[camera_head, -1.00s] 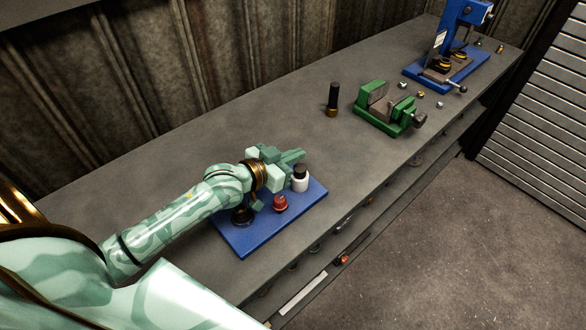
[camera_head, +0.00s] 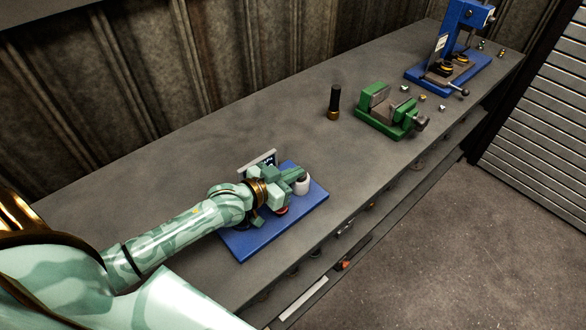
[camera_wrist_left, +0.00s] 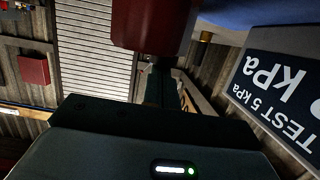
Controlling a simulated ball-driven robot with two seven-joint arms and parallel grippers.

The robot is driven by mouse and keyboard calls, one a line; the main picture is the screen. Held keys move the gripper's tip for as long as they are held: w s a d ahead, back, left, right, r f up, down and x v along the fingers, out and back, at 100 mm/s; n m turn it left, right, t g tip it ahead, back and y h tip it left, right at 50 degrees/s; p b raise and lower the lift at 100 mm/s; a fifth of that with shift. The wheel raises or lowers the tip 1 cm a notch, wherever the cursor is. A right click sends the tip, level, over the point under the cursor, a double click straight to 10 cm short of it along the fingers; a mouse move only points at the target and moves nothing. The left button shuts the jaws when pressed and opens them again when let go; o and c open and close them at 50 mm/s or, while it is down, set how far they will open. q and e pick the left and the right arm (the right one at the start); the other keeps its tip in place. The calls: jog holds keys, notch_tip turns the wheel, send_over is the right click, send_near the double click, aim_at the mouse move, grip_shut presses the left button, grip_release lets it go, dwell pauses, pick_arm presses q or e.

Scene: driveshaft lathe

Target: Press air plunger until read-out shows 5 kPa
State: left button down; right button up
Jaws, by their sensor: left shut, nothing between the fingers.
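The blue base (camera_head: 312,205) lies near the bench's front edge. On it stands a white cylinder (camera_head: 302,187), its black top hidden behind my left gripper (camera_head: 298,174). A red knob (camera_head: 281,211) is mostly hidden under the gripper; a red cylinder (camera_wrist_left: 152,25) looms close in the left wrist view. The left gripper is shut and empty, over the base by the white cylinder; I cannot tell whether it touches. The read-out panel (camera_head: 262,161) stands behind the gripper. In the left wrist view the read-out (camera_wrist_left: 280,95) appears tilted, with "TEST 5 kPa" and a larger kPa value whose digit is unclear.
A black cylinder with a brass base (camera_head: 334,102) stands on the bench (camera_head: 200,130). A green vice (camera_head: 392,112) and a blue press (camera_head: 445,75) are farther right, with small nuts between them. The bench left of the black cylinder is clear.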

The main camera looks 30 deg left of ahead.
pick_arm(q)
jog(key=shift+s+f, duration=0.1)
jog(key=shift+f, duration=0.05)
notch_tip(320, 180, up, 5)
jog(key=p, duration=0.5)
jog(key=p+v, duration=0.1)
jog(key=v, duration=0.8)
jog(key=shift+s+a+f, duration=0.15)
jog(key=shift+s+f, duration=0.05)
jog(key=shift+s, duration=0.2)
